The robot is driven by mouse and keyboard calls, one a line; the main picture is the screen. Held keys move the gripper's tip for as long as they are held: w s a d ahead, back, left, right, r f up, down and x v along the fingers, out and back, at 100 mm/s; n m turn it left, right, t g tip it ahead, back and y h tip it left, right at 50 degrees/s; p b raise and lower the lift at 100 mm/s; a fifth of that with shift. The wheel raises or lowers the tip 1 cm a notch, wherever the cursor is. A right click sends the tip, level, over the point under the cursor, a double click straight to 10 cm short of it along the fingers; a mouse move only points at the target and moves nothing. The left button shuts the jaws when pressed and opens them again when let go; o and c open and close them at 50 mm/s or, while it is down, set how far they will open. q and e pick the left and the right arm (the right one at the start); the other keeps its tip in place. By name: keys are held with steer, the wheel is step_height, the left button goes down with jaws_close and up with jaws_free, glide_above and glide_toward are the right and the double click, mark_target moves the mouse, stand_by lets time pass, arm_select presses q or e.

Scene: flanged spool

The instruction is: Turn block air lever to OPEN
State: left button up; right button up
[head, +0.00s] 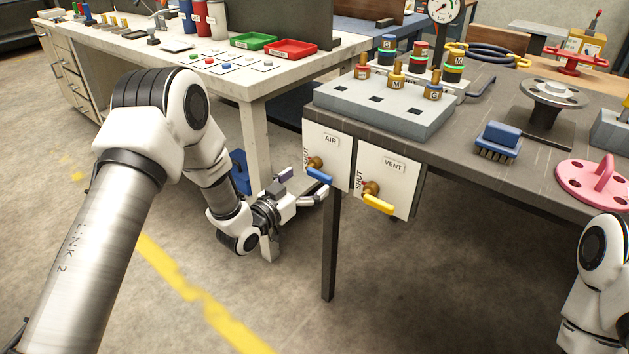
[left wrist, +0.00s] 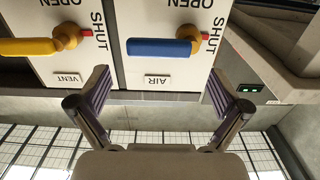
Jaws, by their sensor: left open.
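The AIR lever (head: 320,176) has a blue handle on a brass valve, on a white panel (head: 334,143) at the front of the dark bench. In the left wrist view the blue handle (left wrist: 158,47) lies level. A red mark (left wrist: 205,36) beside its valve is next to the word SHUT; OPEN is printed at the upper edge. My left gripper (head: 304,187) is open near the blue handle in the head view. In the left wrist view its two fingers (left wrist: 157,88) stand apart, one on each side of the AIR label, with nothing between them. My right gripper is out of view.
A yellow VENT lever (head: 379,204) is on the neighbouring panel, close by on the right. A bench leg (head: 329,250) stands below the AIR panel. A white worktable (head: 245,85) stands behind my left arm. The floor in front is open.

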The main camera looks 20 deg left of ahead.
mark_target(317, 174)
arm_select(q)
steer(key=x, duration=0.3)
steer(key=shift+w+d, duration=0.2)
steer(key=shift+w, duration=0.15)
steer(key=shift+s, duration=0.1)
steer(key=c, duration=1.6)
steer(key=shift+r, duration=0.1)
steer(key=shift+c, duration=0.2)
